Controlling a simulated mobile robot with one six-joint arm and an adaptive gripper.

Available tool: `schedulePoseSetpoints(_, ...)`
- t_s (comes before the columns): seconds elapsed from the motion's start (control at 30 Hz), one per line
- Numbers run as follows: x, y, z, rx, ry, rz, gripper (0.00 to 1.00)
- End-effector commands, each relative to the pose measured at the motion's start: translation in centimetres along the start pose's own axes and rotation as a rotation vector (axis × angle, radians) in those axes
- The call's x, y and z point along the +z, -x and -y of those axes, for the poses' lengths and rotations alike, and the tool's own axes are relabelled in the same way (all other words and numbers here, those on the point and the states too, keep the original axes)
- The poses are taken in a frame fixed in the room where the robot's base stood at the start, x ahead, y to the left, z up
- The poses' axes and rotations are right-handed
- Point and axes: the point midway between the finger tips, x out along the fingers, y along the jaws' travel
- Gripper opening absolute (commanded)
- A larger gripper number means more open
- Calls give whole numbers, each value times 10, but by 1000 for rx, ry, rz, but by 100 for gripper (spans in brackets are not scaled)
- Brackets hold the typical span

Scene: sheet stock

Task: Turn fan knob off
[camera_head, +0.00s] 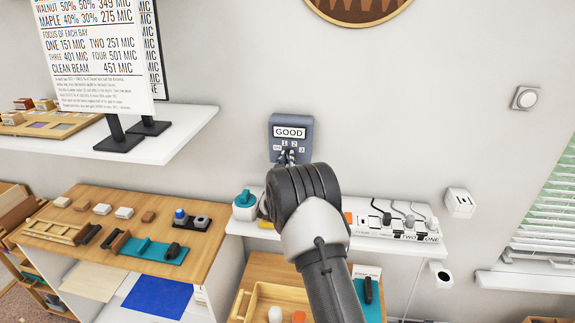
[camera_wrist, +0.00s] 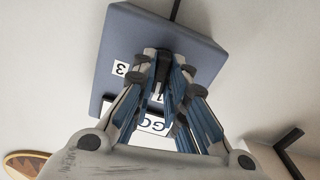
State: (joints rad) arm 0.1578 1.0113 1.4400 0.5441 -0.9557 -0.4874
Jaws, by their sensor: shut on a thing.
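A blue-grey wall box (camera_head: 290,131) labelled "GOOD" with the numbers 1, 2 and 3 is mounted on the wall, above the shelf. In the wrist view the box (camera_wrist: 190,35) fills the upper middle, seen upside down. My gripper (camera_head: 288,157) is at the lower front of the box. In the wrist view my gripper (camera_wrist: 162,65) is shut on a dark knob (camera_wrist: 163,66) on the box's face. The fingers hide most of the knob and part of the labels. In the head view my arm hides what is below the box.
A white shelf (camera_head: 400,243) under the box carries a power strip (camera_head: 385,222) with plugs, and a teal-topped white item (camera_head: 245,204). A sign (camera_head: 95,55) stands on the upper left shelf (camera_head: 165,140). A wooden bench (camera_head: 70,222) with small parts is at lower left.

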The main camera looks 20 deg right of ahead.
Motion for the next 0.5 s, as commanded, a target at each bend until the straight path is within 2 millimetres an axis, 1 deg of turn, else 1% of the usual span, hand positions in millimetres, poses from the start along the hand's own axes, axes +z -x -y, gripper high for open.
schedulePoseSetpoints(0.5,0,0,1,0,488,0,0)
